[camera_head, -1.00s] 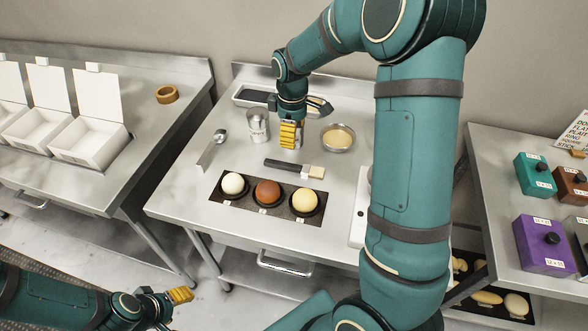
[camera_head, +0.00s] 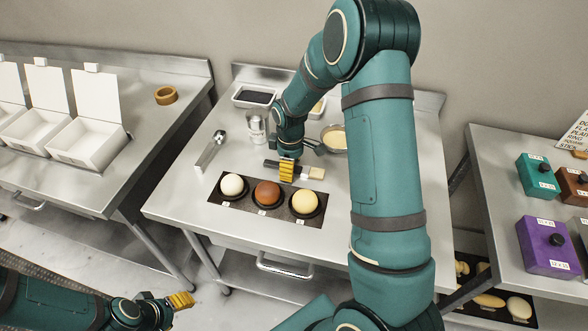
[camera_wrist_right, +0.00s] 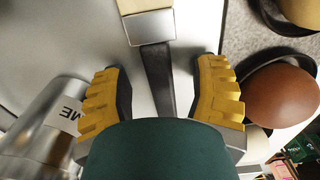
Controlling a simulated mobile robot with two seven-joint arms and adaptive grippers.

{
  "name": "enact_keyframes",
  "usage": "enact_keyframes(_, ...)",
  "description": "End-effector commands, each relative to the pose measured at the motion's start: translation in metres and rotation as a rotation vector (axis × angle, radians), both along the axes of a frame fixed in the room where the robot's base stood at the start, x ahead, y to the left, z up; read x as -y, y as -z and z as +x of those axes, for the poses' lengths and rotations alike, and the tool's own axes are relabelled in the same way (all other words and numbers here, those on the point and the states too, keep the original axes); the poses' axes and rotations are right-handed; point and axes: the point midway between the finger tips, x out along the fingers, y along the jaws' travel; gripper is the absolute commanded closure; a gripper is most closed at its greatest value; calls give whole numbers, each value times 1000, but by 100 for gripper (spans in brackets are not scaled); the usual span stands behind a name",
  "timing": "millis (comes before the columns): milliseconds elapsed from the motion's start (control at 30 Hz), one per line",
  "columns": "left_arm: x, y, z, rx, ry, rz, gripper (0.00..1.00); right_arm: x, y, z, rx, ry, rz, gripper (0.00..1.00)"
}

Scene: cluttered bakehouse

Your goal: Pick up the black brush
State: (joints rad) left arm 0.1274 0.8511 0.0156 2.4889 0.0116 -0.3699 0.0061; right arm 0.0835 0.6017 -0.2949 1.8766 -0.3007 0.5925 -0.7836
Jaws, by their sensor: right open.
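The black brush (camera_head: 316,173) lies flat on the steel table (camera_head: 190,185), behind the dark mat with the dough balls. It has a black handle, a metal band and pale bristles. In the right wrist view its handle (camera_wrist_right: 158,80) runs between the two yellow fingers, apart from both. My right gripper (camera_head: 287,171) is open and over the handle, hiding part of it in the head view; nothing is gripped. My left gripper (camera_head: 180,300) is low in front of the left counter, away from the brush; its fingers are too small to read.
Dough balls, white, brown (camera_head: 267,193) and yellow, sit on the mat (camera_head: 236,206) just in front. A round tin (camera_head: 334,138) is behind right. Boxes (camera_head: 546,246) occupy the right table.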

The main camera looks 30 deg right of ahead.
Motion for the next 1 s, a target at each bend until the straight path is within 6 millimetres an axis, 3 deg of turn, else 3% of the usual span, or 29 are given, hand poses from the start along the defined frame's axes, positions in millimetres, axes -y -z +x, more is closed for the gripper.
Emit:
enact_keyframes(200, 0, 0, 0, 0, 0, 0, 44, 0, 0, 0, 1, 0, -1, 40)
enact_keyframes(233, 0, 0, 0, 0, 0, 0, 44, 0, 0, 0, 1, 0, -1, 45)
enact_keyframes(400, 0, 0, 0, 0, 0, 0, 44, 0, 0, 0, 1, 0, -1, 100)
enact_keyframes(800, 0, 0, 0, 0, 0, 0, 44, 0, -2, 0, 0, 0, 0, 100)
enact_keyframes(1000, 0, -4, 1, 2, -2, 0, 44, 0, -27, 1, 4, 0, 0, 100)
